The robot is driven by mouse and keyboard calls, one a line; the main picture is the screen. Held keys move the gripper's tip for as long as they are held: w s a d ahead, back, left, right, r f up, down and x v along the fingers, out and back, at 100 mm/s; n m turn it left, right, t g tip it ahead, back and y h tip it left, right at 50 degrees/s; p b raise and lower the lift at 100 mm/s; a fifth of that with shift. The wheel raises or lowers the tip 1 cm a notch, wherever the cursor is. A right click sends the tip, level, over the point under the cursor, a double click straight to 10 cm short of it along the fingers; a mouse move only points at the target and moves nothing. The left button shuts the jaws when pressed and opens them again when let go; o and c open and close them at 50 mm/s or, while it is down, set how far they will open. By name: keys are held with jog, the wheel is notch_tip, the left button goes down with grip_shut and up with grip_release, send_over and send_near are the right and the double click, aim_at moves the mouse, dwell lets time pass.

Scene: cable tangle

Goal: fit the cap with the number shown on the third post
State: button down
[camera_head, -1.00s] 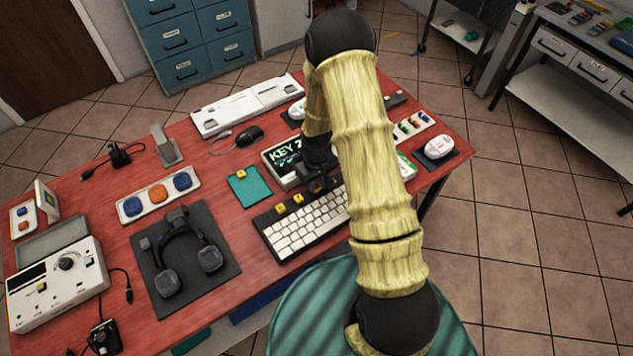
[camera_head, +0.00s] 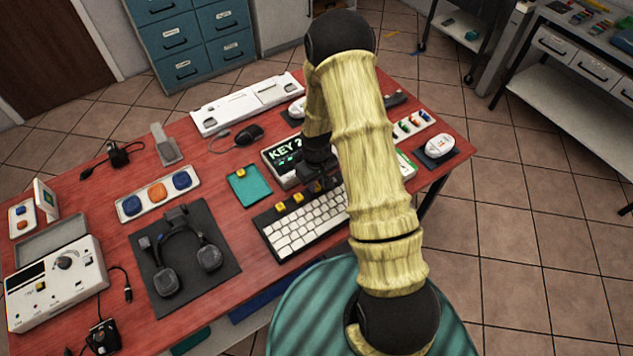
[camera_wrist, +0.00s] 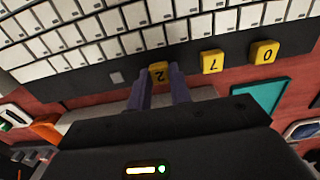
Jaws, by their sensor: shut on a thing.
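The display (camera_head: 284,152) behind the keyboard (camera_head: 306,222) reads KEY and what looks like a 2, partly covered by my arm. My gripper (camera_wrist: 160,84) is shut on a yellow cap marked 2 (camera_wrist: 158,70), at the keyboard's dark rear strip (camera_wrist: 95,82). The cap is in line with the caps marked 7 (camera_wrist: 212,61) and 0 (camera_wrist: 263,50), which sit on the strip. It is third from that end. A bare grey post (camera_wrist: 117,77) stands beyond it. I cannot tell whether the held cap is fully seated. In the head view my gripper (camera_head: 326,186) hides it.
A teal tray (camera_head: 255,190) with a yellow piece (camera_head: 240,172) lies left of the display. A dark mat with a headset (camera_head: 180,250) lies left of the keyboard. A mouse (camera_head: 249,134) and a white keyboard-like bar (camera_head: 248,103) lie further back.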

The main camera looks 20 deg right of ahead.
jog(key=shift+f, duration=0.25)
dwell(0.4)
jog(key=c, duration=1.2)
grip_release()
jog(key=shift+r, duration=0.15)
jog(key=shift+r+p, duration=1.65)
jog(key=shift+r, duration=0.75)
